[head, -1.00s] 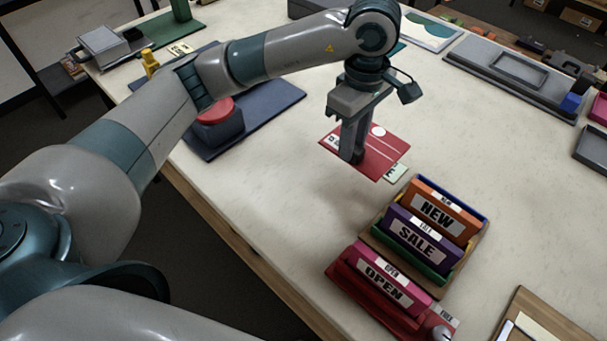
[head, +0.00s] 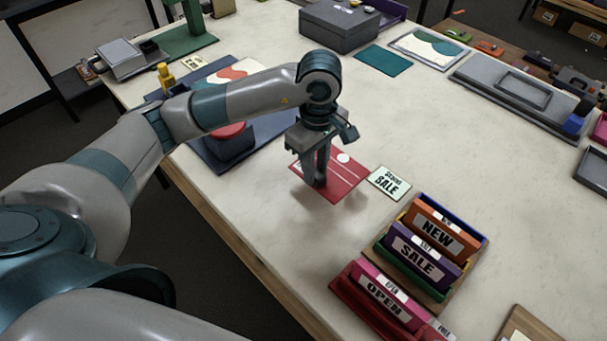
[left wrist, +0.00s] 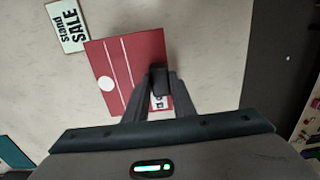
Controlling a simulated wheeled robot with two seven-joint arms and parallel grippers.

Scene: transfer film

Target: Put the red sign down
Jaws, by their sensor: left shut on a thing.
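The red sign (head: 345,174) is a flat red panel with white lines and a white dot. My left gripper (head: 319,184) is shut on its near left part and holds it over the pale table (head: 400,130). A shadow beside the sign suggests it is slightly above the top; the exact gap is unclear. In the left wrist view, the red sign (left wrist: 120,62) reaches out left of my left gripper (left wrist: 160,88), whose fingers hide part of its white label. A "Stand SALE" card (head: 389,183) lies just right of the sign. My right gripper is out of view.
Racks with orange "NEW" (head: 440,226), purple "SALE" (head: 420,252) and pink "OPEN" (head: 388,298) blocks stand at the front right. The table behind the sign is clear.

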